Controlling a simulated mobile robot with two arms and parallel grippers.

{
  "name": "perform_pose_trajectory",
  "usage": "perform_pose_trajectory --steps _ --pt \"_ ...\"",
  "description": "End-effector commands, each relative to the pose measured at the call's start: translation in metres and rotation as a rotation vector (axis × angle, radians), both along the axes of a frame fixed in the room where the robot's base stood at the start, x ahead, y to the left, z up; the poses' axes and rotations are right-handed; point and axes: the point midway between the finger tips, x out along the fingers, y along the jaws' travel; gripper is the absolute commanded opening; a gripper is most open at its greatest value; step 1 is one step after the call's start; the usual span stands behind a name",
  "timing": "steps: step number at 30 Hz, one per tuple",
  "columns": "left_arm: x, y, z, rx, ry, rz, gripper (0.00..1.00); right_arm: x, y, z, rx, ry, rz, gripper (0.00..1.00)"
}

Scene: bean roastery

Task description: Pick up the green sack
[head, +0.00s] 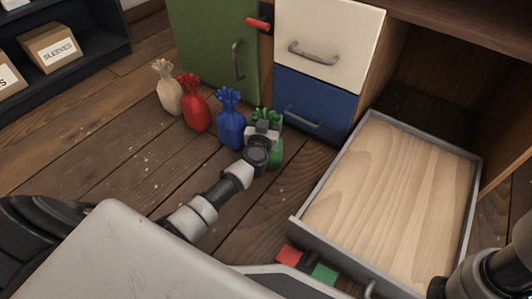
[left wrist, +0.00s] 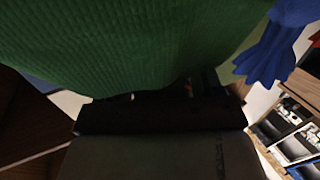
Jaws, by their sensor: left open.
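The green sack (head: 276,155) stands on the wooden floor in front of the blue drawer, at the right end of a row of sacks. My left gripper (head: 264,131) is at the sack, covering part of its front; green shows above and below it. In the left wrist view, the green sack (left wrist: 130,45) fills the upper part, very close to the gripper. My left gripper is open; whether it touches the sack is hard to tell. My right gripper is not in view; only part of my right arm shows at the lower right.
Blue (head: 231,120), red (head: 194,103) and cream (head: 167,88) sacks stand to the left. Behind are a green cabinet door (head: 215,45), a cream drawer (head: 330,40) and a blue drawer (head: 312,103). An open, empty wooden drawer (head: 390,190) juts out at right.

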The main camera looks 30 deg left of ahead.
Motion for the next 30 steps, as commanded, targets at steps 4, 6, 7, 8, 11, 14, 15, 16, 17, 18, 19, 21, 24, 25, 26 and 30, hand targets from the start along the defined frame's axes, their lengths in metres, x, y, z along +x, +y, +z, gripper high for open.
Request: perform_pose_trajectory --steps 4,6,7,8,11,14,15,16,17,18,19,21,24,25,26,30 --pt "-0.0003 0.0002 0.0007 0.0 0.0 0.0 0.65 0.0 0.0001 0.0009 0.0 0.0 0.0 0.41" --pt "-0.0004 0.0002 0.0006 0.0 0.0 0.0 0.55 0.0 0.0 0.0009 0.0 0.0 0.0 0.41" --pt "-0.0005 0.0002 0.0006 0.0 0.0 0.0 0.5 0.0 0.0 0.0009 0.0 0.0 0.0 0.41" --pt "-0.0005 0.0002 0.0006 0.0 0.0 0.0 0.45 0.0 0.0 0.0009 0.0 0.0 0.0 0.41" --pt "-0.0005 0.0002 0.0005 0.0 0.0 0.0 0.3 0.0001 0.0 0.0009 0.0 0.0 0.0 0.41" --pt "-0.0006 0.0002 0.0004 0.0 0.0 0.001 0.15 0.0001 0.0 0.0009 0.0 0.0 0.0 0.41" --pt "-0.0006 0.0002 0.0004 0.0 0.0 0.001 0.09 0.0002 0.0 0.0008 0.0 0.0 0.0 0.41" --pt "-0.0006 0.0002 0.0004 0.0 0.0 0.001 0.04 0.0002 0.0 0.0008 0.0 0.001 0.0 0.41" --pt "-0.0006 0.0002 0.0004 0.0 0.0 0.001 0.0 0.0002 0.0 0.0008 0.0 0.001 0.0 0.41" --pt "-0.0006 0.0002 0.0004 0.0 0.0 0.001 0.0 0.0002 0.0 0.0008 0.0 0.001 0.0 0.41" --pt "-0.0007 0.0001 0.0003 0.0 0.0 0.001 0.0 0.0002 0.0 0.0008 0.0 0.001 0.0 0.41" --pt "-0.0007 0.0001 0.0003 0.0 0.0 0.001 0.0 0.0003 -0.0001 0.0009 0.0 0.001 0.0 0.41" --pt "-0.0007 0.0001 0.0003 0.0 0.0 0.001 0.0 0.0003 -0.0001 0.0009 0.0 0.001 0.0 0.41" --pt "0.0005 0.0003 0.004 0.001 -0.007 0.001 0.0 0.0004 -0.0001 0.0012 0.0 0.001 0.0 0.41" --pt "0.0004 0.0004 0.0039 0.001 -0.006 0.001 0.0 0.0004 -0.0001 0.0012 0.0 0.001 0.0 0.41" --pt "0.0004 0.0004 0.0037 0.001 -0.006 0.001 0.0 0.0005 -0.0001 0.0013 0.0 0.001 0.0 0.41"
